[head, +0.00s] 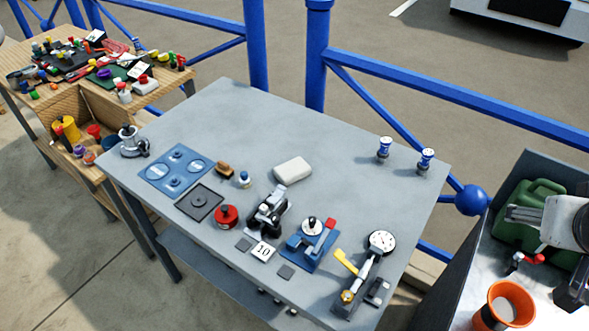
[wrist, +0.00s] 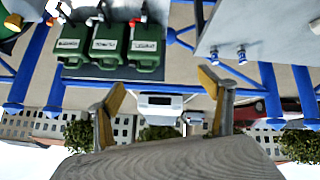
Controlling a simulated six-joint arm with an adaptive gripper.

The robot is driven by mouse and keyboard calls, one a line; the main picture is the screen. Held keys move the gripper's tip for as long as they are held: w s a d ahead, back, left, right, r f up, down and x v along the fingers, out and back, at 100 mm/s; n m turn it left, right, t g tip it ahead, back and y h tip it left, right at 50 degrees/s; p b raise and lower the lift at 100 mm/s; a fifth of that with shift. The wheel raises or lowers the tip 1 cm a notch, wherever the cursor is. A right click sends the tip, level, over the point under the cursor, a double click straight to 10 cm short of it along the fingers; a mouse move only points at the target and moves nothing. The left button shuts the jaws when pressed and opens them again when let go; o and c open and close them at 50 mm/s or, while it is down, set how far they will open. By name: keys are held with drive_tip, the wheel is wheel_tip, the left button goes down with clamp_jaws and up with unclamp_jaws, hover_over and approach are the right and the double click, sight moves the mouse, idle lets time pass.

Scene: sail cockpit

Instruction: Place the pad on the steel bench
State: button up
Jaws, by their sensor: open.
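A grey metal-topped bench (head: 235,105) fills the middle of the head view; its corner shows at the top right of the wrist view (wrist: 270,25). A pale, rounded block (head: 293,169) that looks like a pad lies flat near its middle. A dark flat square (head: 200,202) also lies there, left of the block; I cannot tell for certain which is the pad. My gripper (wrist: 163,102) shows in the wrist view with its orange-lined fingers wide apart and nothing held between them. It is away from the bench's objects.
Blue plate (head: 176,170), red-topped puck (head: 226,216), blue clamp (head: 310,246) and dial gauge (head: 380,243) crowd the bench front. Two blue-white posts (head: 384,149) stand back right. At right are a green can (head: 535,225) and orange cup (head: 506,305). Blue railing (head: 450,93) runs behind. The bench's back is clear.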

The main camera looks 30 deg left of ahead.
drive_tip(key=w+a+f+n+t+y, duration=0.2)
drive_tip(key=w+a+n+y, duration=0.1)
drive_tip(key=w+a, duration=0.85)
drive_tip(key=w+a+f+n+g+y, duration=0.1)
drive_tip(key=w+a+f+n+y, duration=0.15)
drive_tip(key=a, duration=0.35)
drive_tip(key=w+a+f+n+y, duration=0.1)
drive_tip(key=w+a+f, duration=0.2)
drive_tip(key=a, duration=0.3)
drive_tip(key=n+g+y, duration=0.7)
drive_tip(key=g, duration=0.1)
approach(298, 171)
drive_tip(key=x, duration=0.2)
drive_tip(key=shift+s+a+f+m+h, duration=0.1)
drive_tip(key=shift+s+a+m+h, duration=0.15)
drive_tip(key=shift+a, duration=0.1)
drive_tip(key=shift+w+a, duration=0.1)
drive_tip(key=shift+x, duration=1.15)
drive_tip(key=shift+a, duration=0.1)
